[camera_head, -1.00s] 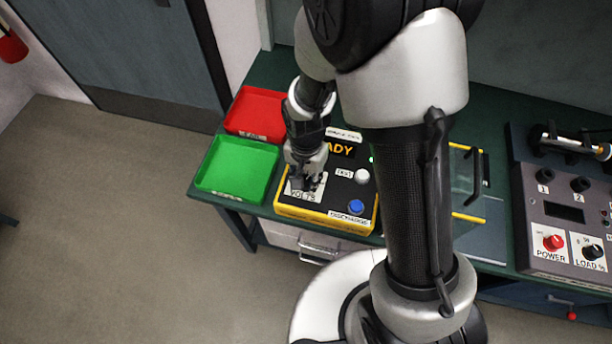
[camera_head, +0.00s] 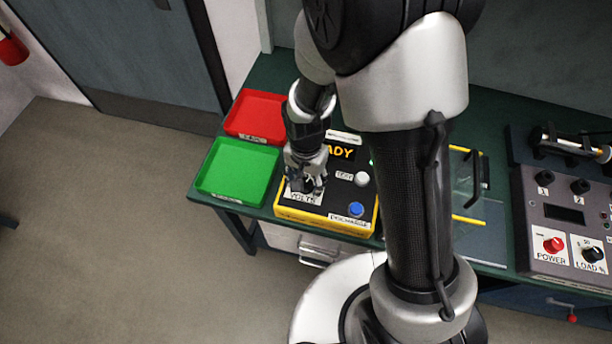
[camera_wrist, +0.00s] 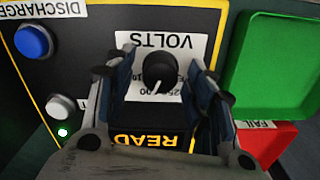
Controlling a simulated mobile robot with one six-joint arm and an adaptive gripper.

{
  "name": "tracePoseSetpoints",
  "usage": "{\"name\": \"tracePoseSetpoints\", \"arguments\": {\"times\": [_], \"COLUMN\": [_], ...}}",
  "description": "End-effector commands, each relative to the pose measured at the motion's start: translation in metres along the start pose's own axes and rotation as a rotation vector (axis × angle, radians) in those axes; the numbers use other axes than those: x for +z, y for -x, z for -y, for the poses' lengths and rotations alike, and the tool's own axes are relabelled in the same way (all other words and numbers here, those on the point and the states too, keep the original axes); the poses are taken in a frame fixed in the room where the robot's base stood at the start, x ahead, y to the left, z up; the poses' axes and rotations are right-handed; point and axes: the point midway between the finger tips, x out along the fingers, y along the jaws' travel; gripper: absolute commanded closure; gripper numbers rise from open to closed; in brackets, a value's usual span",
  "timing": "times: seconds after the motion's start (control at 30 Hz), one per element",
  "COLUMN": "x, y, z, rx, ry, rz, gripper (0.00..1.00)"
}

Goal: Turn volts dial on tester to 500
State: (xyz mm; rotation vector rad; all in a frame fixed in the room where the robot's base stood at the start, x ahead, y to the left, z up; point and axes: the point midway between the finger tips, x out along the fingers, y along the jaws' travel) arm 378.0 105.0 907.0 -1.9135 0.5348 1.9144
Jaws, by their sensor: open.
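The tester (camera_head: 330,215) is a black panel with a yellow edge on the green bench. In the wrist view its black round volts dial (camera_wrist: 160,69) sits on a white VOLTS label (camera_wrist: 186,42), with a white pointer line toward the bottom of the picture, slightly left. The scale numbers are partly hidden; the pointer's exact setting cannot be read. My gripper (camera_wrist: 160,78) is open, with one finger on each side of the dial and a visible gap to it. In the head view my gripper (camera_head: 306,184) is over the tester's front left corner and largely hides the dial.
A blue discharge button (camera_head: 356,209) and a white test button (camera_head: 362,178) are on the tester's right side. A green tray (camera_head: 236,192) and a red tray (camera_head: 258,108) stand to its left. A grey power unit (camera_head: 564,215) is at the far right.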

Motion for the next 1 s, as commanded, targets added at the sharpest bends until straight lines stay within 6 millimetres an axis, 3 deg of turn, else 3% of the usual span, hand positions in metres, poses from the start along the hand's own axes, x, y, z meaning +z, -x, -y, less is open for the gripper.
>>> {"name": "tracePoseSetpoints", "arguments": {"times": [0.17, 0.6, 0.8, 1.0], "x": [-0.001, -0.001, 0.000, 0.000], "y": [0.018, 0.104, 0.119, 0.120], "z": [0.001, 0.001, 0.000, 0.000], "rx": [-0.004, -0.004, -0.001, 0.000], "ry": [0.000, 0.000, 0.000, 0.000], "rz": [-0.004, -0.003, -0.001, 0.000], "gripper": [0.51, 0.51, 0.51, 0.51]}}
